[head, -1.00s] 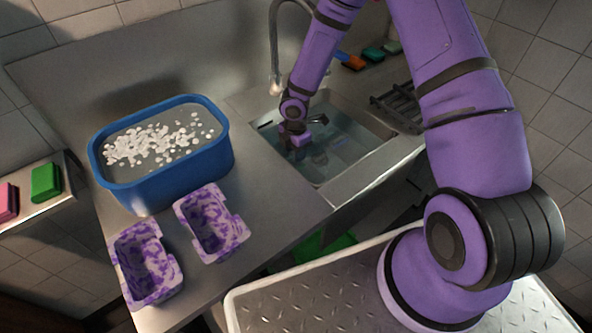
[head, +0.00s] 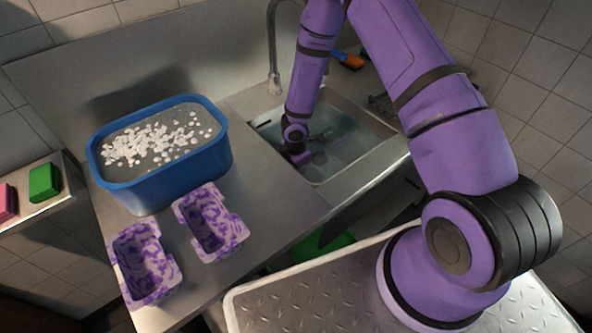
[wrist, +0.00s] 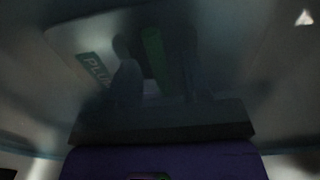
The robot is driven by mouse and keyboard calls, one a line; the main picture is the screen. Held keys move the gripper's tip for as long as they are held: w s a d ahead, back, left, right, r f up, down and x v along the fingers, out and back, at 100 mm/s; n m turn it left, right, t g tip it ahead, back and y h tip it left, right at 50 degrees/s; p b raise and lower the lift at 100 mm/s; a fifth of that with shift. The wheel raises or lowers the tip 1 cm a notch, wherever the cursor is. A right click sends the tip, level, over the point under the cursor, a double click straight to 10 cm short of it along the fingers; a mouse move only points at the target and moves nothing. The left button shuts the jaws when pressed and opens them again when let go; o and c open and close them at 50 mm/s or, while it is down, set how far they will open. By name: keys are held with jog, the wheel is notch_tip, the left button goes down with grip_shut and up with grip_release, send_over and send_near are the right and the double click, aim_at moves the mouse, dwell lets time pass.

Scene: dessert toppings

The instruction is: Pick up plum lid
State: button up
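My gripper (head: 301,158) is down in the sink at the end of my arm, its fingers mostly hidden in the head view. In the dark wrist view, the plum lid (wrist: 72,42) is a pale grey, rounded panel with a teal label whose letters read "PLU". The rest of the label is cut off behind a finger. Two dim fingers of my gripper (wrist: 158,80) stand apart over it, with a green strip between them. I see no clear contact between fingers and lid.
The sink (head: 345,178) holds water and dim items. A blue tub (head: 165,188) with white pieces stands left of it. Two purple mottled containers (head: 148,262) (head: 212,222) sit on the counter in front. Green and pink sponges (head: 45,182) (head: 6,201) lie on a left shelf.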

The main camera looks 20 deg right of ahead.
grip_shut()
jog(key=shift+r, duration=0.1)
